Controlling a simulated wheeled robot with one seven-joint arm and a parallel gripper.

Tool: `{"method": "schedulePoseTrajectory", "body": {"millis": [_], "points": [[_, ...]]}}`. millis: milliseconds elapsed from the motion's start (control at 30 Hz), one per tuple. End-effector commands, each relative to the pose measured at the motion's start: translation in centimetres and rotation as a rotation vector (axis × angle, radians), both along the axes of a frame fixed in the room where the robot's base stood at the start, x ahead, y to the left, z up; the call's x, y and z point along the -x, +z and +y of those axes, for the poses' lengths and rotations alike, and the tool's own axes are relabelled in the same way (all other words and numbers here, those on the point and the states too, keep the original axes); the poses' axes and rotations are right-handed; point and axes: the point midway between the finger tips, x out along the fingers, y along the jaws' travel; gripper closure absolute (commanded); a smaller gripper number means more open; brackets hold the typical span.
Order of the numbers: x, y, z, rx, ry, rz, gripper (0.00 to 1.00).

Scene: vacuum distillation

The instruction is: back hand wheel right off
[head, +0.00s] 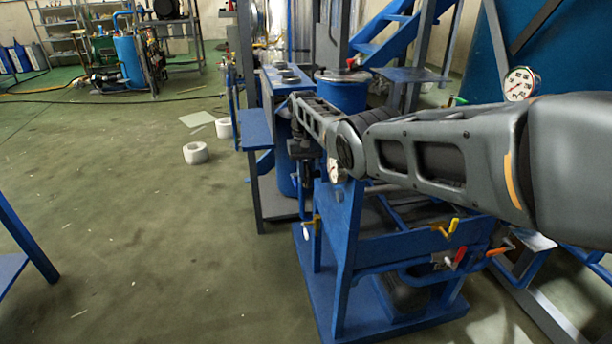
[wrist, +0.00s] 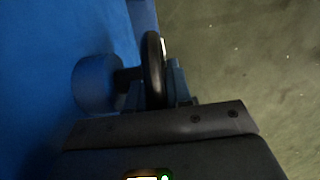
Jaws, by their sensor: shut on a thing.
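In the wrist view the hand wheel (wrist: 153,62) shows as a black ring seen nearly edge-on. It sits on a dark stem that runs left to a round blue fitting (wrist: 93,84) on a blue surface. My gripper (wrist: 157,88) is shut on the near part of the wheel's rim, with a finger on either side. The lower part of the rim is hidden between the fingers. In the head view my gripper (head: 304,160) hangs at the far end of my arm, beside the blue stand. I cannot make out the wheel in that view.
A blue frame (head: 345,235) with red- and yellow-handled valves (head: 449,229) stands below my arm. A blue drum (head: 341,94) and a pressure gauge (head: 520,84) are close by. White rings (head: 195,153) lie on the floor. The green floor at left is mostly clear.

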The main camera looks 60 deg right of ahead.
Motion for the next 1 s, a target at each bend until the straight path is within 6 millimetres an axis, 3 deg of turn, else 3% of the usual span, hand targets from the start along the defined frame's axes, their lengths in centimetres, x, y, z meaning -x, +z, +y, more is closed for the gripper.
{"method": "schedulePoseTrajectory", "body": {"millis": [67, 100, 300, 633, 1000], "points": [[0.0, -0.1, 0.1, -0.001, 0.001, -0.001, 1.0], [0.0, -0.1, 0.1, -0.001, 0.001, -0.001, 0.78], [0.0, 0.0, 0.0, 0.001, 0.0, -0.001, 0.6], [-0.1, 0.7, -0.1, 0.002, 0.0, -0.002, 0.6], [-0.8, 6.2, -0.8, 0.002, 0.001, -0.003, 0.6]]}}
